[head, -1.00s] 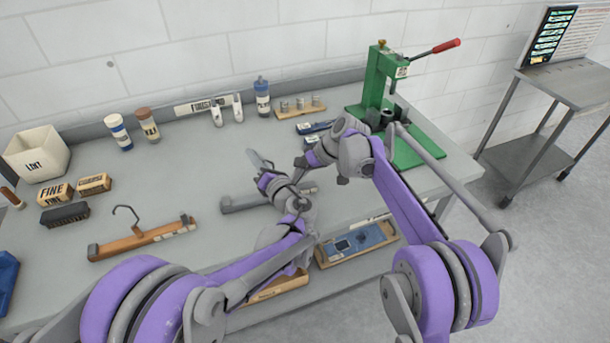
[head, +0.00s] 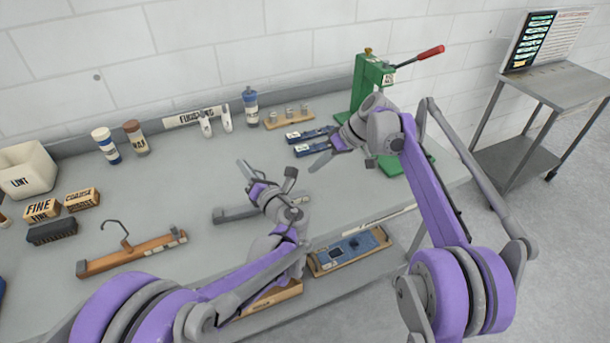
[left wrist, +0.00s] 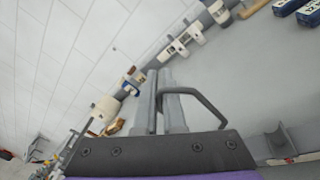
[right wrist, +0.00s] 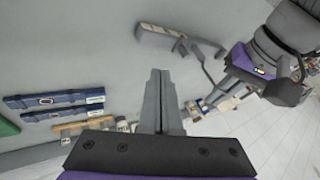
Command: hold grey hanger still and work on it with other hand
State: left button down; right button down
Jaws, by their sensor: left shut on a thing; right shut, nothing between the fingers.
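The grey hanger (head: 235,213) lies mid-table, partly hidden behind my left arm in the head view. The right wrist view shows its grey bar (right wrist: 180,38) with a pale patch at one end. In the left wrist view its dark hook (left wrist: 200,103) passes at the closed fingers. My left gripper (head: 246,170) is shut on the grey hanger at its hook; the exact contact is hard to see. My right gripper (head: 318,162) is shut and empty, above the table to the right of the hanger and apart from it. Its closed fingers fill the middle of the right wrist view (right wrist: 160,80).
A wooden hanger (head: 130,255) lies at the left. Two blue tools (head: 308,141) lie behind my right gripper, near the green press (head: 365,85). A tray (head: 350,250) sits at the front.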

jog(key=shift+d+r, duration=0.45)
jog(key=shift+r, duration=0.15)
pick_arm(q)
jog(key=c, duration=0.9)
grip_release()
